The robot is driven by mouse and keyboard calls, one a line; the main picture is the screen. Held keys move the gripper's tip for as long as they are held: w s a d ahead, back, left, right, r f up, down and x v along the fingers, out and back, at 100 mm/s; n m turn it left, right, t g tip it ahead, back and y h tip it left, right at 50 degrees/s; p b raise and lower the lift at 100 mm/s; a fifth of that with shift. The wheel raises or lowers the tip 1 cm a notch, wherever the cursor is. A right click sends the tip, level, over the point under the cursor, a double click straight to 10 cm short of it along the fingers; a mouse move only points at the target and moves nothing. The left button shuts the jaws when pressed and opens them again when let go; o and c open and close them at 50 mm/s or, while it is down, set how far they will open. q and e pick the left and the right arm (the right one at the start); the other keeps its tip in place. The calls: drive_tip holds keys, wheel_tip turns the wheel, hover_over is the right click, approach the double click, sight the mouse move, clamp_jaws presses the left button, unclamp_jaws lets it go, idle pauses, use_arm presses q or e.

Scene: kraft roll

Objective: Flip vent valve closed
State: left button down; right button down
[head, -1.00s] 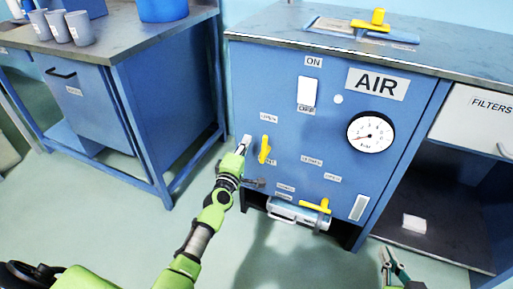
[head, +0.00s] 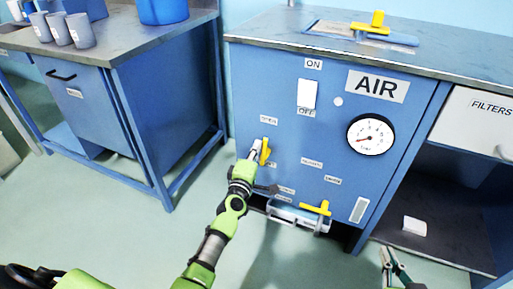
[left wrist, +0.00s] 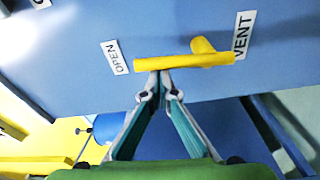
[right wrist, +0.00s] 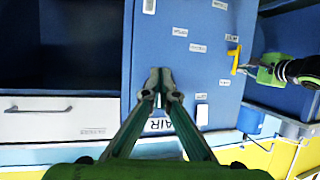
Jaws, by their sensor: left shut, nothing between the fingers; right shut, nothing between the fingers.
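The vent valve's yellow handle (head: 265,151) is on the left side of the blue AIR cabinet's front and stands nearly upright in the head view. In the left wrist view the handle (left wrist: 195,62) spans between an OPEN label (left wrist: 115,57) and a VENT label (left wrist: 243,36). My left gripper (head: 254,150) is shut and empty beside the handle's left side. In the left wrist view its tips (left wrist: 165,74) are right at the handle's edge; I cannot tell whether they touch. My right gripper (head: 393,262) is shut and empty, low in front of the cabinet's right side.
The AIR cabinet (head: 300,150) carries an ON/OFF switch (head: 306,94), a gauge (head: 370,134) and a lower yellow handle (head: 317,208) above a grey cylinder (head: 298,216). Another yellow valve (head: 373,22) is on top. A blue workbench (head: 165,110) stands left, across a floor gap.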

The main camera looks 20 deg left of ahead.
sight(269, 152)
use_arm(q)
drive_tip(key=shift+d+m, duration=0.3)
drive_tip(key=shift+m, duration=0.2)
drive_tip(key=d+m, duration=0.2)
drive_tip(key=m, duration=0.1)
drive_tip(key=shift+t, duration=0.3)
drive_tip(key=d+f+m+h, duration=0.2)
drive_tip(key=d+f+m, duration=0.2)
drive_tip(key=m, duration=1.1)
drive_tip(key=shift+d+f+t+h+b, duration=0.3)
drive_tip(key=shift+d+f+t+b, duration=0.1)
drive_tip(key=shift+d, duration=0.15)
use_arm(e)
drive_tip(key=shift+w+a+r+t, duration=0.15)
drive_tip(key=shift+w+r+t, duration=0.1)
drive_tip(key=shift+r, duration=0.3)
drive_tip(key=shift+w+a+r+t, duration=0.1)
drive_tip(key=shift+w+r+t, duration=0.15)
drive_tip(key=shift+r, duration=0.25)
drive_tip(key=shift+w+a+r+t, duration=0.2)
drive_tip(key=shift+r+t, duration=0.1)
drive_tip(key=shift+r, duration=0.25)
use_arm(q)
drive_tip(key=shift+s, duration=0.15)
use_arm(e)
drive_tip(key=shift+d, duration=0.1)
